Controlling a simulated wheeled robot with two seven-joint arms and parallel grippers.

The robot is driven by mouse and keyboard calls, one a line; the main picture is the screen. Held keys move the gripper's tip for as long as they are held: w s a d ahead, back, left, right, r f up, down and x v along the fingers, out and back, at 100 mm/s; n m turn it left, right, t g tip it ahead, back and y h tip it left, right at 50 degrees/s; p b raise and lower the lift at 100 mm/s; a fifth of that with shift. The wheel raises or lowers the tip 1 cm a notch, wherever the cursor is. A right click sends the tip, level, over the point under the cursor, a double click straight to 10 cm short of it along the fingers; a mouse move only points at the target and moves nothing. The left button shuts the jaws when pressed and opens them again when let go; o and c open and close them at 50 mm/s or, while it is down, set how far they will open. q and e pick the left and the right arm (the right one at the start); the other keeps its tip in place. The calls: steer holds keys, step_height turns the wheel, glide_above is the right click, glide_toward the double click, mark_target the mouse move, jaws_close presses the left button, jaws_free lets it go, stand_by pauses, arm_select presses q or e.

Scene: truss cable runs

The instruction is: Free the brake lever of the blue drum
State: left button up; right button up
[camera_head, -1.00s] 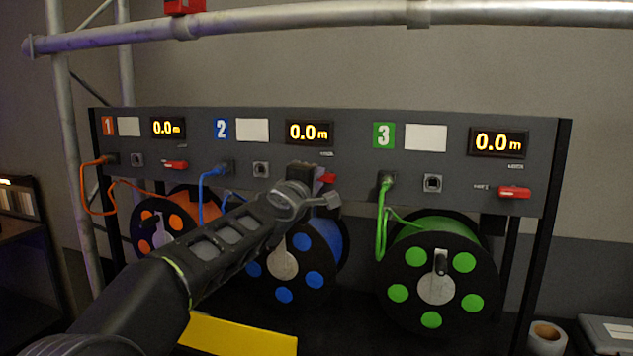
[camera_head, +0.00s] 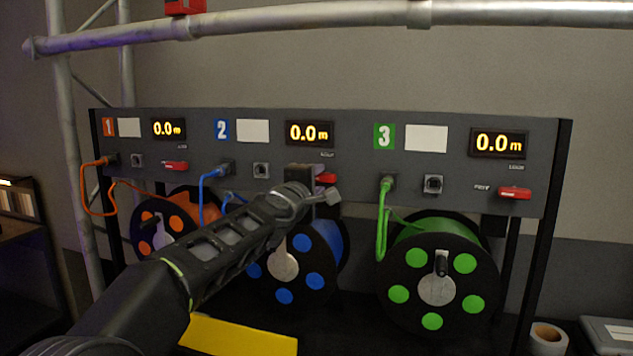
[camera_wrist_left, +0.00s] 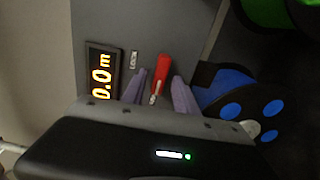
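The blue drum (camera_head: 326,243) sits under panel section 2, partly hidden by my left arm. Its red brake lever (camera_head: 328,179) shows at the right edge of my left gripper (camera_head: 312,177) in the head view. In the left wrist view the red lever (camera_wrist_left: 160,75) lies between the two fingers of the left gripper (camera_wrist_left: 160,92), with a LOCK label beside it. The fingers are apart, one on each side of the lever, with gaps visible. My right gripper is in neither view.
The orange drum (camera_head: 178,222) and the green drum (camera_head: 437,270) stand on either side, each with its own red lever on the panel (camera_head: 340,135). Orange, blue and green (camera_head: 381,230) cables hang from the panel's sockets. A truss tube (camera_head: 330,17) crosses above.

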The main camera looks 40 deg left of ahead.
arm_select(q)
steer(key=shift+s, duration=0.15)
steer(key=v, duration=0.7)
steer(key=shift+s+d, duration=0.15)
steer(key=shift+s, duration=0.1)
stand_by(0.4)
